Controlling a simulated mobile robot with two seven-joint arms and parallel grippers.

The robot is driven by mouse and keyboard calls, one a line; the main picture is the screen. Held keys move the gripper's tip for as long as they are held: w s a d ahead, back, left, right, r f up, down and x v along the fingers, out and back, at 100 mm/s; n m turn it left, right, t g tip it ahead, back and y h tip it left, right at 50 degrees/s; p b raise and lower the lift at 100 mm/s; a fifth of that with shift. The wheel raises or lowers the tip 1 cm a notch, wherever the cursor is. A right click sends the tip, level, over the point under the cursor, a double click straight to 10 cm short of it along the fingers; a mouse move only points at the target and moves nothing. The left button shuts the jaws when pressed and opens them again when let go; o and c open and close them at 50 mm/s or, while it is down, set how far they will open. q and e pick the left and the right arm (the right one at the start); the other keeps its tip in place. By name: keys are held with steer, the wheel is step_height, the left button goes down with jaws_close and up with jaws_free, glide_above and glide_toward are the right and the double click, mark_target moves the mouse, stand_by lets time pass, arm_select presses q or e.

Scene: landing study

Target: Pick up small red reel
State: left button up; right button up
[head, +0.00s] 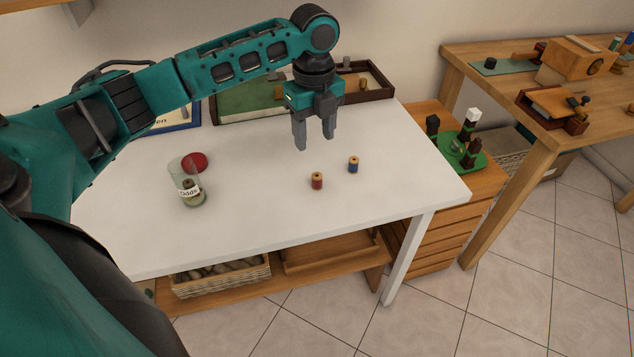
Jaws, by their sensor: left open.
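The small red reel (317,181) stands upright on the white table (255,225), right of the middle. A blue reel (353,164) of similar size stands just behind it to the right. My left gripper (315,144) is open and empty, its fingers pointing down. In the picture its fingertips are above the red reel and apart from it; the exact height is hard to tell. My right gripper is not in view.
A glass jar (190,190) with a label and a red lid (195,162) are on the table's left part. Shallow trays (240,103) line the back. A wooden drawer unit (445,215) carries a green stand (465,153) at the right. The table's front right is clear.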

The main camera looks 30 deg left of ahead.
mark_target(317, 175)
arm_select(q)
step_height(317, 175, down, 12)
steer(key=shift+w+d+f+b, duration=0.15)
steer(key=shift+f+b, duration=0.05)
steer(key=shift+b, duration=0.95)
jaws_close()
